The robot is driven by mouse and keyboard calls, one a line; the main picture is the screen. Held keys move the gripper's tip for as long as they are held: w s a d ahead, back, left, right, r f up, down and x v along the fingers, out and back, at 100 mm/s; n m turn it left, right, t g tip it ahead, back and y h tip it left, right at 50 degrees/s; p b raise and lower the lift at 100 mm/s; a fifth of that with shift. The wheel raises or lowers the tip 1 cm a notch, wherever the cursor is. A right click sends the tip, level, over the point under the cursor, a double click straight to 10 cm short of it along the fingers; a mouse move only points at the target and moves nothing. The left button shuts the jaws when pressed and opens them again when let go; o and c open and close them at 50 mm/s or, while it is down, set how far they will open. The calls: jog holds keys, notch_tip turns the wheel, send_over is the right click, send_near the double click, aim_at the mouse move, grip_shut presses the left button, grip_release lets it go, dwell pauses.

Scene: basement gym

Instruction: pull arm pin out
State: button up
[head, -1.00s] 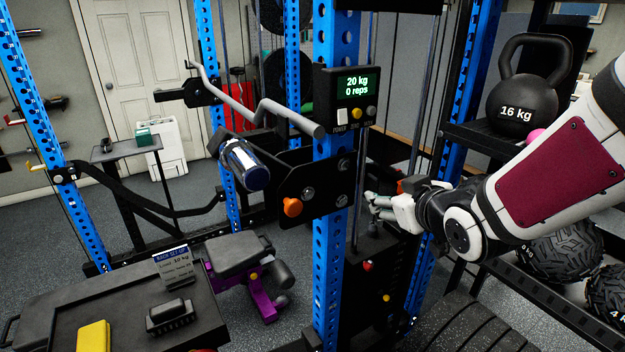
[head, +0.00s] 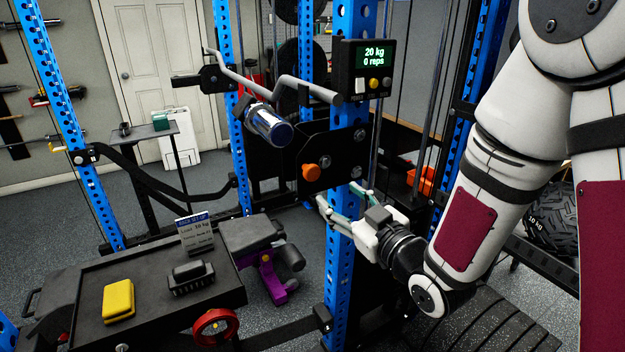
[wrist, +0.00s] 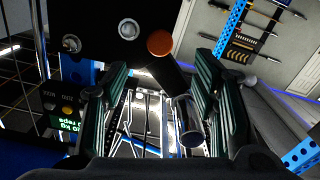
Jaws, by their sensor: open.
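The arm pin appears as an orange round knob (head: 311,172) on a black bracket plate (head: 334,152) fixed to the blue rack upright (head: 341,250). It also shows in the wrist view as an orange knob (wrist: 159,43), above the space between my fingers. My gripper (head: 337,196) is open and empty, below and right of the knob in the head view, in front of the blue upright. Its two ribbed fingers (wrist: 161,75) stand wide apart in the wrist view. They do not touch the knob. The pin's shaft is hidden in the plate.
A grey bar (head: 300,90) and a chrome-ended cylinder (head: 269,125) stick out above the knob. The display box (head: 366,69) reads 20 kg, 0 reps. A black table (head: 150,285) with a yellow block (head: 118,300) stands at lower left.

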aim_at(314, 175)
jog(key=b+x, duration=0.1)
jog(key=x, duration=1.1)
jog(key=shift+w+a, duration=0.1)
